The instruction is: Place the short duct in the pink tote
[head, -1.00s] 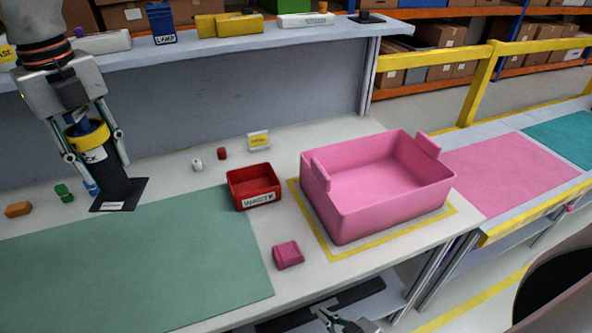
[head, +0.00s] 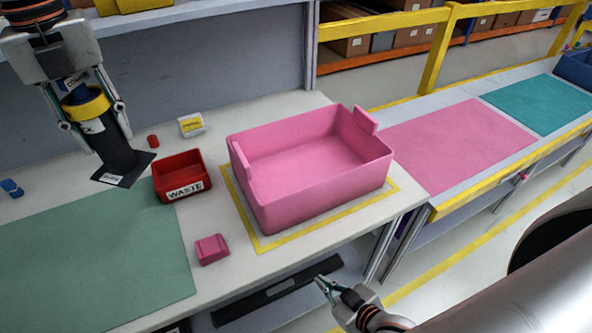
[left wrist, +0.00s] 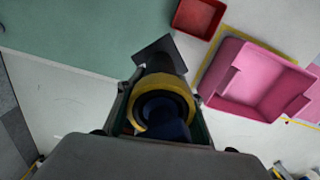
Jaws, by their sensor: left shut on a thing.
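The short duct (head: 117,157) is a black tube with a yellow collar, a blue upper end and a flat flared foot with a white label. My left gripper (head: 92,108) is shut on it and holds it tilted, left of the red waste bin. In the left wrist view the duct's yellow collar (left wrist: 150,82) sits between the fingers, its foot pointing away. The pink tote (head: 318,187) stands upright on the table to the right, apart from the duct, and looks empty; it also shows in the left wrist view (left wrist: 222,99). My right gripper (head: 327,287) is open and empty, low at the front.
The red waste bin (head: 183,176) stands between duct and tote. A pink block (head: 212,249) lies in front of the bin. A small yellow-and-white sign (head: 191,125) stands behind. The green mat (head: 90,260) is clear. A shelf edge (head: 190,12) runs above the back.

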